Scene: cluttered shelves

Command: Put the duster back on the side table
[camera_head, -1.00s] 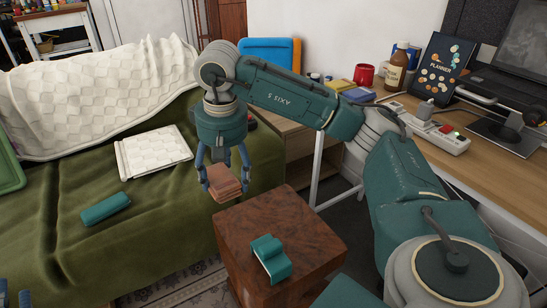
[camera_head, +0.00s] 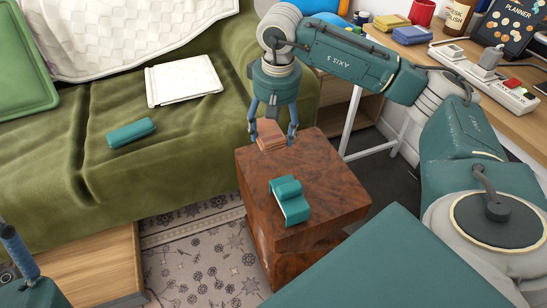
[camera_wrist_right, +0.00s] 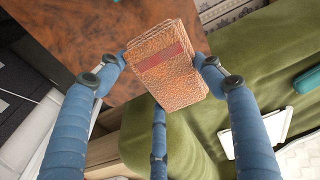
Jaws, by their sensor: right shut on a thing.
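My right gripper (camera_head: 272,132) is shut on a brown, patterned, book-like block (camera_head: 270,142), held beside or just over the far left edge of the dark red-brown side table (camera_head: 335,190). In the right wrist view, the block (camera_wrist_right: 165,70) has a reddish band, and fingers press its sides. A teal block with a pale side (camera_head: 290,200) lies on the side table. Another teal, rounded block (camera_head: 131,133) lies on the green sofa. I cannot tell for sure which of these is the duster. My left gripper (camera_head: 18,250) shows only partly at the lower left.
The green sofa (camera_head: 190,135) bears a white folded item (camera_head: 184,80) and a quilted white cover (camera_head: 130,30). A desk (camera_head: 500,60) with a red mug (camera_head: 422,12) and a power strip (camera_head: 485,80) stands at right. The table top's right part is bare.

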